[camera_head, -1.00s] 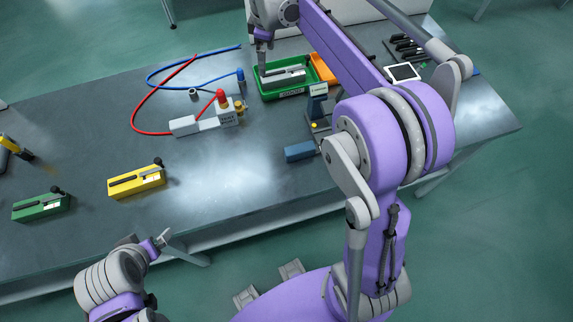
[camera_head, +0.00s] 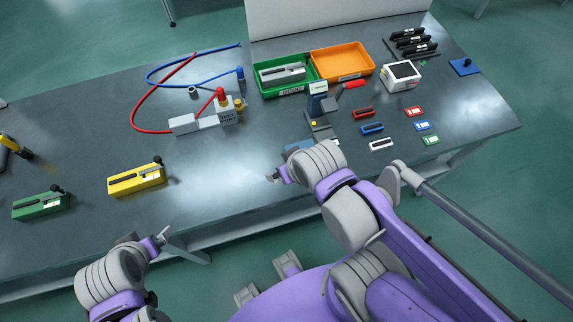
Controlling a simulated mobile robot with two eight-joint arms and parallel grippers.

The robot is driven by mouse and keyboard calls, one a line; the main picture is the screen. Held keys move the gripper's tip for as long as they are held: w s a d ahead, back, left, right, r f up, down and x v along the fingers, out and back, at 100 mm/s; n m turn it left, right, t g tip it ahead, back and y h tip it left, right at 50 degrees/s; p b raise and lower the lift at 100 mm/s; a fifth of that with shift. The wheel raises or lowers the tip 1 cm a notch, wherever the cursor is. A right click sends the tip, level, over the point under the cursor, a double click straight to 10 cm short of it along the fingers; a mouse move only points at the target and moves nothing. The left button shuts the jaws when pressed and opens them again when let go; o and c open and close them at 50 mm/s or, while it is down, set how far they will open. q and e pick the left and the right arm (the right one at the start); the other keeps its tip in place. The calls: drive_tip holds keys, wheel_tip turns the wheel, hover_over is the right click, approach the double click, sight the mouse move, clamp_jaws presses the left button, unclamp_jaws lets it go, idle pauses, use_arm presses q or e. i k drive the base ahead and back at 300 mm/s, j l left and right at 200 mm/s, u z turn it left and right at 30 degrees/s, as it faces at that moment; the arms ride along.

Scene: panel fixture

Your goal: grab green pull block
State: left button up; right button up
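The green pull block (camera_head: 41,205) lies on the left part of the table near its front edge, with a dark knob at its right end. A similar yellow block (camera_head: 137,181) lies to its right. My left gripper (camera_head: 163,238) is at the table's front edge, below and right of the yellow block, apart from both blocks. Its finger gap is unclear. My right gripper (camera_head: 275,178) is over the front middle of the table, far right of the green block. No object shows in it, but its fingers are too small to read.
A grey block (camera_head: 283,73) lies in a green tray (camera_head: 262,90), beside an empty orange tray (camera_head: 342,62). A white fixture with a red knob (camera_head: 208,118) and red and blue hoses stands mid-table. Small coloured parts lie at right. Table around the green block is mostly clear.

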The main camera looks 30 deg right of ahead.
sight(27, 209)
drive_tip(key=u, duration=1.3)
drive_tip(key=i+j+u, duration=0.7)
drive_tip(key=i+j, duration=0.1)
drive_tip(key=i, duration=0.05)
